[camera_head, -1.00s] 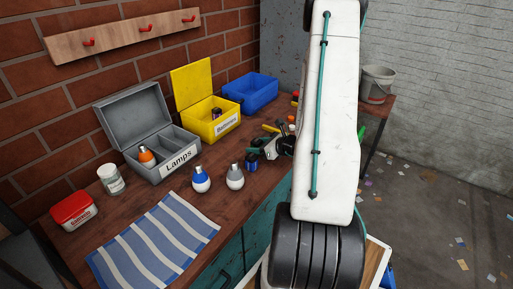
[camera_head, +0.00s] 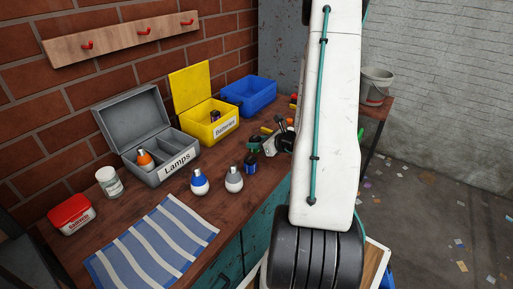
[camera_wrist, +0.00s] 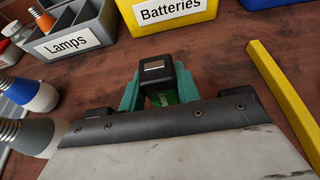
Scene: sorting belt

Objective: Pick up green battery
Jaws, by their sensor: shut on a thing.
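The green battery (camera_wrist: 160,97) stands between the teal fingers of my gripper (camera_wrist: 158,92) in the wrist view. Its dark top with a pale metal contact faces up, and a strip of its green side shows below. My gripper is shut on it. The lower part of the battery is hidden behind my gripper's body, so its clearance from the bench cannot be told there. In the head view, my gripper (camera_head: 262,146) is over the workbench beside my white arm, small and partly dark.
A blue battery (camera_head: 251,164) stands just in front of my gripper. Blue and grey bulbs (camera_head: 234,179) stand to the left. The yellow Batteries box (camera_head: 224,127), grey Lamps box (camera_head: 178,163) and blue bin (camera_head: 252,92) line the wall. A yellow bar (camera_wrist: 283,98) lies right of my gripper.

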